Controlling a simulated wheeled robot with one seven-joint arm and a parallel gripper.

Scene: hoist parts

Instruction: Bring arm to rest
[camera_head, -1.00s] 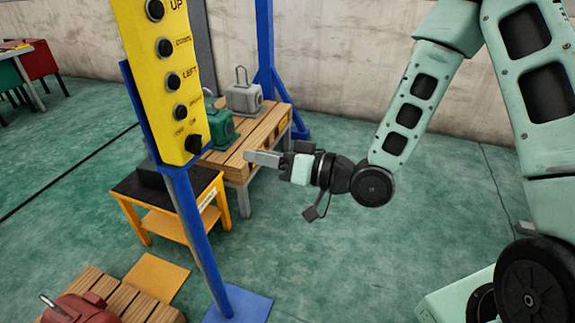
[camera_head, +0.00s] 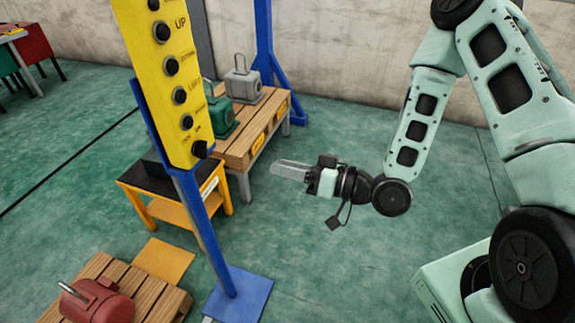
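My gripper (camera_head: 290,170) is in the middle of the view, pointing left, with my arm reaching down to it from the upper right. Its fingers appear as one pale grey shape seen from the side, so I cannot tell whether they are open or shut. I see nothing held in it. It is in the air, to the right of the yellow control panel (camera_head: 165,75) and apart from it. The panel has several black buttons and stands on a blue post (camera_head: 205,240).
A wooden pallet bench (camera_head: 240,150) behind the post carries a green part (camera_head: 219,118) and a grey part (camera_head: 242,84). A black-topped yellow table (camera_head: 150,182) stands left of the post. A red part (camera_head: 98,302) sits on a pallet (camera_head: 165,300) at lower left. Floor below my gripper is clear.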

